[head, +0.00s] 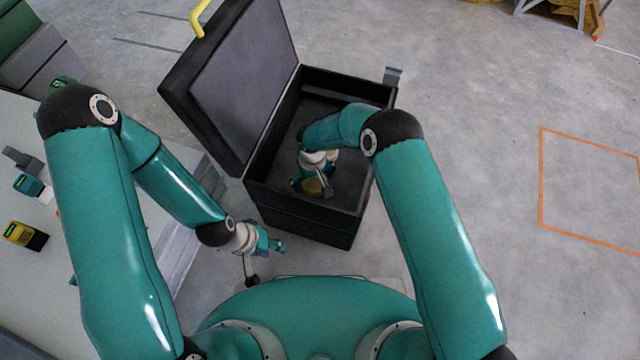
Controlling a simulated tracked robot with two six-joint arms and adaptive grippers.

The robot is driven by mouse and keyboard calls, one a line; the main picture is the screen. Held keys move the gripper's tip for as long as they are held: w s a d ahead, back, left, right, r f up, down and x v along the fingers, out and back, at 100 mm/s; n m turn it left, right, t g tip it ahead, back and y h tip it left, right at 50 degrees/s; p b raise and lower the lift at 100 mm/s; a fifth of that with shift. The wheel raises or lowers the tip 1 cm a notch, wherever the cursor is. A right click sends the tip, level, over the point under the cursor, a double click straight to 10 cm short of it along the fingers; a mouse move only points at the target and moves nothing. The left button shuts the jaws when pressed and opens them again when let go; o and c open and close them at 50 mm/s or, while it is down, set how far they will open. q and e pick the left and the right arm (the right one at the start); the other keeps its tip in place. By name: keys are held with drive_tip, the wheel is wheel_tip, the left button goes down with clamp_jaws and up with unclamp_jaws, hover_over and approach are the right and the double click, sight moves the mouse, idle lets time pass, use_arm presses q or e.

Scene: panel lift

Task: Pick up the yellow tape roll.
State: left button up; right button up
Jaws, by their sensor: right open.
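A yellow item (312,188), which looks like the tape roll, lies inside the black open case (300,216), partly covered by my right gripper. My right gripper (315,186) reaches down into the case, open, with its fingers at the yellow item. I cannot tell whether they touch it. My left gripper (275,246) hangs outside the case, in front of its near left corner. Its jaws are too small and overlapped to read.
The case lid (240,75) with its yellow handle (199,18) stands open to the left. A work table (45,275) at the left carries a yellow-and-black device (25,236) and other small items. An orange outline (541,180) marks clear floor at the right.

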drive_tip(key=c, duration=1.2)
drive_tip(key=shift+r, duration=0.1)
